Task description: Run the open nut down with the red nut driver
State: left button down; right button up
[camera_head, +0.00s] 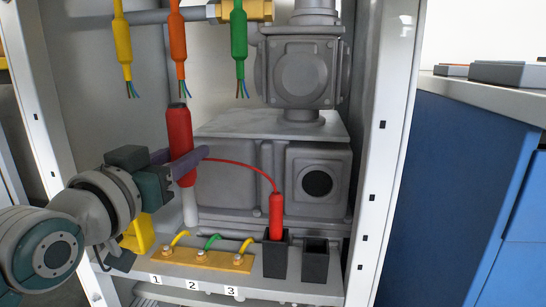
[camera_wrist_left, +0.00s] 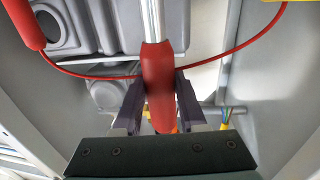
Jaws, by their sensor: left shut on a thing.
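The red nut driver (camera_head: 179,128) is upright, with a dark top and a pale shaft (camera_head: 189,208) pointing down. My left gripper (camera_head: 187,163) is shut around its red handle; the wrist view shows the handle (camera_wrist_left: 158,75) between the two fingers (camera_wrist_left: 158,105). The shaft's lower end shows above and behind the brass strip (camera_head: 190,259), apart from the nuts in the picture. The strip has terminal nuts at label 1 (camera_head: 167,250), label 2 (camera_head: 205,258) and label 3 (camera_head: 238,261), with yellow, green and yellow wires. I cannot tell which nut is open. My right gripper is not in view.
A red tool (camera_head: 276,214) on a red cord stands in a black holder (camera_head: 275,258), beside an empty-looking black holder (camera_head: 314,262). Yellow (camera_head: 123,42), orange (camera_head: 178,42) and green (camera_head: 239,42) cable ends hang above. Grey housings (camera_head: 240,165) fill the back; a white cabinet post (camera_head: 385,150) bounds the right.

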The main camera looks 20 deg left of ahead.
aim_at(186, 199)
pick_arm(q)
jog(key=shift+w, duration=0.15)
jog(key=shift+w+d, duration=0.1)
jog(key=shift+d, duration=0.2)
jog(key=shift+r+p, duration=0.2)
jog(key=shift+p, duration=0.2)
jog(key=shift+a+f+b, duration=0.1)
jog(key=shift+f+b, duration=1.75)
jog(key=shift+f, duration=1)
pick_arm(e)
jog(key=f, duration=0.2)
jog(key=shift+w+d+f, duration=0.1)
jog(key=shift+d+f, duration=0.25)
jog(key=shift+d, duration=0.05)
pick_arm(q)
jog(key=shift+p, duration=0.5)
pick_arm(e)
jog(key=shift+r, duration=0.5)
pick_arm(q)
jog(key=shift+f+b, duration=0.3)
jog(key=shift+f, duration=0.15)
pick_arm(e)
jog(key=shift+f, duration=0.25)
pick_arm(q)
jog(key=shift+f, duration=0.25)
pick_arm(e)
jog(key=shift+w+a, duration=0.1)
